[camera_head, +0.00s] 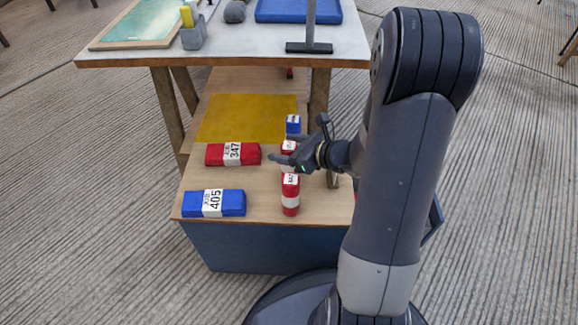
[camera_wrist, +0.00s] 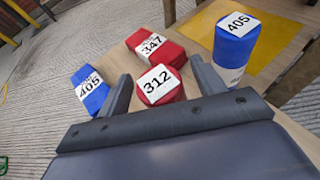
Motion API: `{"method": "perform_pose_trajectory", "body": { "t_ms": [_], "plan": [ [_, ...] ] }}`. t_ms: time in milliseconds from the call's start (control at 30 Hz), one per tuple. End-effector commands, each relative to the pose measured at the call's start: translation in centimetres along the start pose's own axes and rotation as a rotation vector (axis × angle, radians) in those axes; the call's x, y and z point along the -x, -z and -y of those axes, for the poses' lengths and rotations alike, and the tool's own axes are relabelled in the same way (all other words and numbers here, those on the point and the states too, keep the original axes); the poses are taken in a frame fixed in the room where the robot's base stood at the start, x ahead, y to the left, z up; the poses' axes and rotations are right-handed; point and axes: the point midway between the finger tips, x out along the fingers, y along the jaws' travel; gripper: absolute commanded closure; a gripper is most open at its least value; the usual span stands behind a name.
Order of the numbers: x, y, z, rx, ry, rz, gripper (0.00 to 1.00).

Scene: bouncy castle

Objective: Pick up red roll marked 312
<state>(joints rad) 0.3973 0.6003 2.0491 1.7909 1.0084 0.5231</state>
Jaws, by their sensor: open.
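The red roll marked 312 (camera_wrist: 163,90) stands upright, its number label facing up in the wrist view. In the head view the red roll at my gripper (camera_head: 289,147) is partly covered by a finger, and its number is too small to read. My gripper (camera_wrist: 163,84) is open, with one finger on each side of the 312 roll. It also shows in the head view (camera_head: 287,152), reaching in from the right. Whether the fingers touch the roll cannot be told.
Another red roll (camera_head: 291,209) stands in front and an upright blue roll (camera_head: 293,127) behind, also marked 405 in the wrist view (camera_wrist: 230,52). A yellow mat (camera_head: 240,118) lies behind; a tabletop (camera_head: 240,50) overhangs.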

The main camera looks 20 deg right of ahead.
Motion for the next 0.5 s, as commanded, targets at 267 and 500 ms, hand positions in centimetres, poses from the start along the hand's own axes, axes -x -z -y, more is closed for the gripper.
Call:
{"method": "perform_pose_trajectory", "body": {
  "t_ms": [267,500],
  "plan": [
    [-1.33,-0.05,0.00,-0.001,0.000,0.000,0.35],
    [-1.29,-0.05,0.02,-0.001,0.001,0.000,0.46]
  ]
}}
